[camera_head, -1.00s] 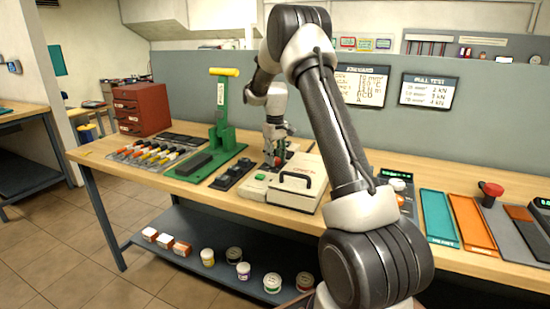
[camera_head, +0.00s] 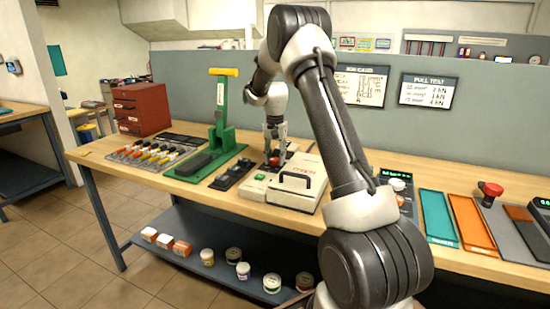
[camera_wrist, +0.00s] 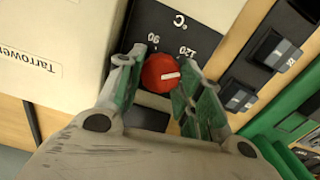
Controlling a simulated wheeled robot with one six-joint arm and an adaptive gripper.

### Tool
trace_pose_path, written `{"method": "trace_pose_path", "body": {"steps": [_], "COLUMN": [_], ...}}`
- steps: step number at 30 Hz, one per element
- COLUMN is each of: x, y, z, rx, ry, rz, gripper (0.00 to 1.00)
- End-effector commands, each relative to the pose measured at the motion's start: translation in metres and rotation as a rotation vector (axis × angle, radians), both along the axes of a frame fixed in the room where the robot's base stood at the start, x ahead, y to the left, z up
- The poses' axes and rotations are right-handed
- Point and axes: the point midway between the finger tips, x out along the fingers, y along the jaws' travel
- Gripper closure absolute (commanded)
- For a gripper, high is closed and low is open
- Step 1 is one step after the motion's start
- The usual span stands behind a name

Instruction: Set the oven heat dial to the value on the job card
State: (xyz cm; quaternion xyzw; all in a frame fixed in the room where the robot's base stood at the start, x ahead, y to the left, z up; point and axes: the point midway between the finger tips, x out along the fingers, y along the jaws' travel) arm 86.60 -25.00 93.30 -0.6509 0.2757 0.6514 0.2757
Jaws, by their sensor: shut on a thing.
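The oven (camera_head: 305,199) is a cream box with a black handle on the bench. The wrist view shows its pale lid (camera_wrist: 60,40). The red heat dial (camera_wrist: 158,76) sits on a dark panel marked °C, with 90 and 120 readable beside it. Its white line points right, a little below the 120 in the wrist picture. My gripper (camera_wrist: 160,80) is shut on the dial, one finger on each side. In the head view my gripper (camera_head: 275,155) points down at the dial. The job card (camera_head: 368,88) hangs on the grey partition, partly behind my arm; its text is unreadable.
Black switch blocks (camera_wrist: 265,48) lie close beside the dial panel. A green press (camera_head: 218,130) with a yellow handle stands left of the oven. A red drawer cabinet (camera_head: 141,108) is at the back left. Teal (camera_head: 438,217) and orange (camera_head: 471,222) trays lie right.

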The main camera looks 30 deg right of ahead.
Motion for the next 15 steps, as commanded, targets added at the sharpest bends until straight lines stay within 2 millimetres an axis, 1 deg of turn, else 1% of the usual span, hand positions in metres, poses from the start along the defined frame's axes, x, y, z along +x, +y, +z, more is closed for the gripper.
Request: {"method": "trace_pose_path", "body": {"steps": [15], "x": [0.0006], "y": [-0.0010], "z": [0.0014], "rx": [-0.001], "ry": [-0.005], "rz": [-0.485], "gripper": [0.88]}}
